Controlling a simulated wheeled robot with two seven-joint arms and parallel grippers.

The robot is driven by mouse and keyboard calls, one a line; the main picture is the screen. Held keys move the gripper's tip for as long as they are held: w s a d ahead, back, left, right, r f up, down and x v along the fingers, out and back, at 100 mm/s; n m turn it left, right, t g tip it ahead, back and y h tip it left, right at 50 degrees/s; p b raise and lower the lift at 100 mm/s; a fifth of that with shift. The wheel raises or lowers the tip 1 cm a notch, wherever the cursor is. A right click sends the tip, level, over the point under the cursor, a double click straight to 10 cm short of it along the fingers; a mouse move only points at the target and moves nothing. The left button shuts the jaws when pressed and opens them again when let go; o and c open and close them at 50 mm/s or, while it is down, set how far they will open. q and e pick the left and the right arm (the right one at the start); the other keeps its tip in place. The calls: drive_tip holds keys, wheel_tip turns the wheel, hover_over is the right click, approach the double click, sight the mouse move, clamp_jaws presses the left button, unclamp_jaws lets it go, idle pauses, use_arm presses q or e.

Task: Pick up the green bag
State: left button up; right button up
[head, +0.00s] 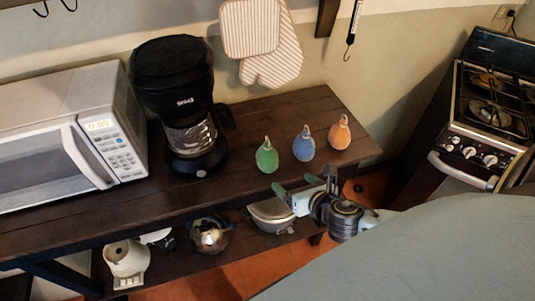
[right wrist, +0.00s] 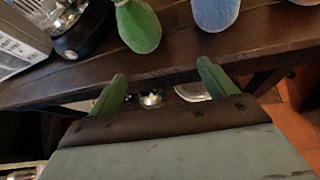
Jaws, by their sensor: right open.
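The green bag (head: 267,156) stands upright on the dark wooden shelf, left of a blue bag (head: 304,144) and an orange bag (head: 340,133). My right gripper (head: 306,184) is open and empty, in front of the shelf's front edge, a little right of the green bag and apart from it. In the right wrist view the green bag (right wrist: 138,26) shows beyond the two spread green fingers (right wrist: 160,90), its top cut off by the frame. The blue bag (right wrist: 215,12) is beside it. My left gripper is not in view.
A black coffee maker (head: 178,105) and a microwave (head: 70,135) stand left of the bags. A lower shelf holds a shiny kettle (head: 210,235), a white appliance (head: 126,262) and a lidded pan (head: 271,214). A stove (head: 490,110) is at the right. The shelf top (head: 235,180) before the green bag is clear.

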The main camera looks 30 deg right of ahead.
sight(273, 163)
wheel_tip(273, 163, up, 4)
drive_tip(key=a+n+t, duration=0.1)
drive_tip(key=a+n, duration=0.1)
drive_tip(key=n, duration=0.1)
drive_tip(key=shift+m+y, duration=0.3)
drive_tip(key=x, duration=0.8)
drive_tip(key=shift+w+d+r+b, duration=0.1)
drive_tip(key=shift+w+d+b, duration=0.1)
drive_tip(key=shift+w+b, duration=0.1)
drive_tip(key=x, duration=0.5)
drive_tip(key=shift+s+d+b, duration=0.1)
drive_tip(key=shift+d+b, duration=0.15)
drive_tip(key=shift+b, duration=0.05)
drive_tip(key=c, duration=1.4)
